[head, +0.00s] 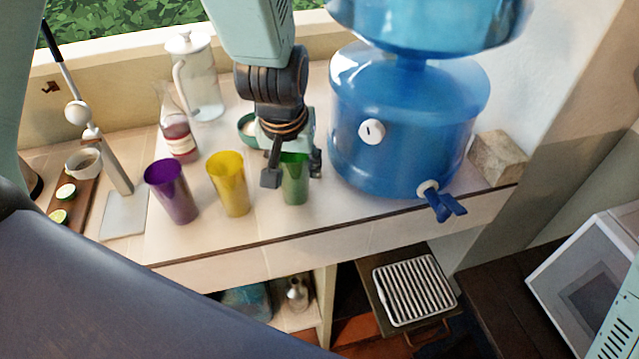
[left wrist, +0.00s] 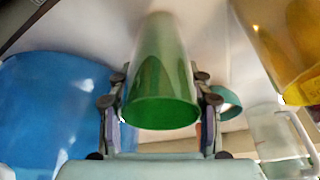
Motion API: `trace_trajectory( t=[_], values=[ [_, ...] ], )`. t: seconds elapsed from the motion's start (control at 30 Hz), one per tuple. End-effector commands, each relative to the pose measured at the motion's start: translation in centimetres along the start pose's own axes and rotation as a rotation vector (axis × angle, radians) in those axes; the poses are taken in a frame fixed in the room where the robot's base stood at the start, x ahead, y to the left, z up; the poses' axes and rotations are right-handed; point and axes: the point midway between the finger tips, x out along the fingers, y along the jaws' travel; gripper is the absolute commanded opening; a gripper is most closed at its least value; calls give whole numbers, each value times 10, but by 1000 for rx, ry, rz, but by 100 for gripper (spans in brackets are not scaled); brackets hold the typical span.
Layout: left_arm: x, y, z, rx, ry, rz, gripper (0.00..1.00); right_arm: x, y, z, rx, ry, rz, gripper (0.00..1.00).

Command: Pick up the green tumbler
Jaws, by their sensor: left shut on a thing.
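The green tumbler (head: 294,186) stands at the right end of a row of tumblers on the counter in the head view. My left gripper (head: 292,172) comes down over it from behind, with a finger on each side. In the left wrist view the green tumbler (left wrist: 160,75) fills the space between the two fingers of my left gripper (left wrist: 160,112), which is shut on it. I cannot tell whether its base touches the counter. My right gripper is not in view.
A yellow tumbler (head: 229,186) and a purple tumbler (head: 173,192) stand left of it. A large blue water dispenser (head: 400,130) is close on the right. A bottle (head: 180,135), a glass pitcher (head: 200,85) and a green-rimmed bowl (head: 246,127) stand behind.

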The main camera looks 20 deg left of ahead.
Motion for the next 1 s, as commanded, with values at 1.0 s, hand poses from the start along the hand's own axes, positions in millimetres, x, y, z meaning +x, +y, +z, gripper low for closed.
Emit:
trace_trajectory(
  t=[1.0],
  values=[
    [-79,1,-27,4,11,-2,10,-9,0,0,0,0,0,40]
  ],
)
